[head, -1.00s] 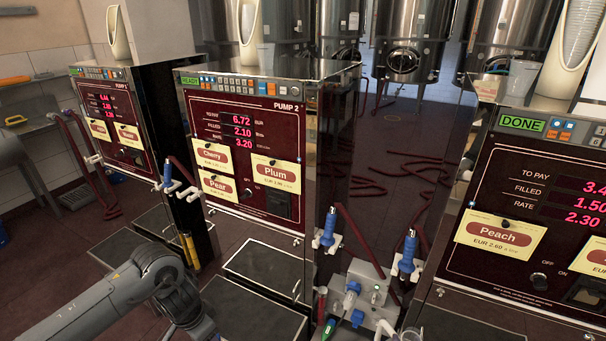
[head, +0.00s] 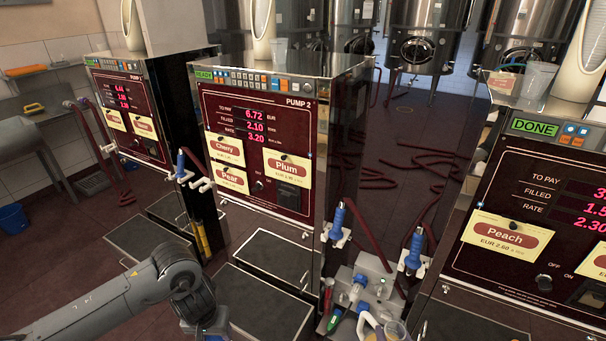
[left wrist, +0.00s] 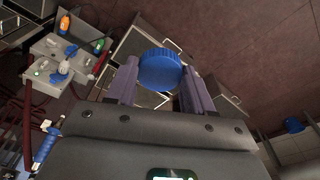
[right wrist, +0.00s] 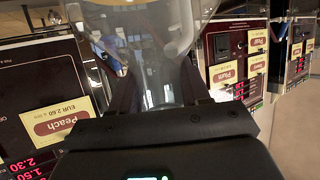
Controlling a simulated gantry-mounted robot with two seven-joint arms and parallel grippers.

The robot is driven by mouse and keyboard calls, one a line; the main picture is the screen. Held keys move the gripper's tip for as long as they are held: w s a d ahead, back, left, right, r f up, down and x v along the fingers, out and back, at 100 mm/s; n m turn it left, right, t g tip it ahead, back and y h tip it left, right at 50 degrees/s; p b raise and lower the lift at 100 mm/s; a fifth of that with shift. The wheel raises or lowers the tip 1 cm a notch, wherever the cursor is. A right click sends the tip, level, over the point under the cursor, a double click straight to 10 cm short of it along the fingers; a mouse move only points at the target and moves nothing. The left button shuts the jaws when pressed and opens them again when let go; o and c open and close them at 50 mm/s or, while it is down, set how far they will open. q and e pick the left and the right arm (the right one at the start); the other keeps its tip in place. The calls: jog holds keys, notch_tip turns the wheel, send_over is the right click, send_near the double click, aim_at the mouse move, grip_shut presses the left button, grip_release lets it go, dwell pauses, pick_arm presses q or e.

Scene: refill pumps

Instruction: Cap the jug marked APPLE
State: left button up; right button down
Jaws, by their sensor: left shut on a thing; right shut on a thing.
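My left gripper (left wrist: 160,85) is shut on a round blue ribbed cap (left wrist: 160,68), seen between its fingers in the left wrist view. In the head view my left arm comes in at the lower left, its gripper mostly below the picture edge. My right gripper (right wrist: 160,95) is shut on a large clear see-through vessel (right wrist: 150,30), apparently the jug, which fills the top middle of the right wrist view. No APPLE marking shows on it, and its mouth cannot be made out.
Pump 2 (head: 262,150) stands in the middle, with drawers below and blue nozzles (head: 338,222) at its side. A grey fitting block (head: 365,285) with valves sits at the lower middle. A pump with a Peach label (head: 505,235) stands close on the right.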

jog(key=s+r+p, duration=0.4)
jog(key=r+p, duration=1.2)
jog(key=p, duration=0.1)
jog(key=s+r+p, duration=0.3)
jog(key=r+p, duration=1.3)
jog(key=shift+s+r+p, duration=0.3)
jog(key=shift+s+p, duration=0.05)
jog(key=shift+s, duration=0.05)
jog(key=a+r+n+g+y, duration=0.1)
jog(key=a+r+n+y, duration=0.3)
jog(key=a, duration=0.3)
jog(key=w+a+r+n+g+y, duration=0.1)
jog(key=a+r+n+g+y, duration=0.1)
jog(key=a+r+n+y, duration=0.2)
jog(key=a+r, duration=0.2)
jog(key=a, duration=0.2)
jog(key=shift+a+r+y, duration=0.2)
jog(key=shift+a+y, duration=0.05)
jog(key=shift+y, duration=0.15)
